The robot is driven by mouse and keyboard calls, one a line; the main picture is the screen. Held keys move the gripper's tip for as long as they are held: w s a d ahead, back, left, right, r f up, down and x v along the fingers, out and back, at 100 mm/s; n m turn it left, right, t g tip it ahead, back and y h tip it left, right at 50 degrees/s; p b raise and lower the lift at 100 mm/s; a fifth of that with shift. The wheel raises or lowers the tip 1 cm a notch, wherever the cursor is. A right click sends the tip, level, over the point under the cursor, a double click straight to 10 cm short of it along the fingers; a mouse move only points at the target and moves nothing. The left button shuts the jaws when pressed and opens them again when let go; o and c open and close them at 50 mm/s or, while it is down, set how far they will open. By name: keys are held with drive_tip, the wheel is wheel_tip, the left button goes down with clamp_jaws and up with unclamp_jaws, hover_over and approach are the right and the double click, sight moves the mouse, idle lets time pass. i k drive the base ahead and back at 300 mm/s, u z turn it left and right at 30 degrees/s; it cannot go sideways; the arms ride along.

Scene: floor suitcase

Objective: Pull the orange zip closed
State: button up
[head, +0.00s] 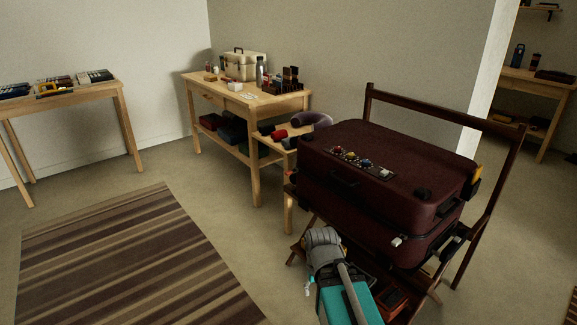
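A dark red suitcase (375,150) lies flat on a dark wooden folding rack (502,180), with its lid down. A dark seam runs around its side, and I cannot tell how far the zip along it is closed. A small orange-yellow piece (477,173) shows at the suitcase's right end; I cannot tell whether it is the zip pull. A small pale tab (397,241) sits at the near front corner by the seam. My grey and teal arm parts are at the bottom centre, in front of the suitcase. I cannot make out my gripper's fingers.
Several small coloured items lie on a strip (362,163) on the lid. A wooden table (245,95) with a case and bottles stands behind. Another table (65,93) is at left, a desk (540,78) at far right. The striped rug (125,260) is clear.

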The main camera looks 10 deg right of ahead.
sight(290, 172)
drive_tip(key=u, duration=0.05)
drive_tip(key=k, duration=0.65)
drive_tip(key=u, duration=0.5)
drive_tip(key=i, duration=1.25)
drive_tip(key=z, duration=0.2)
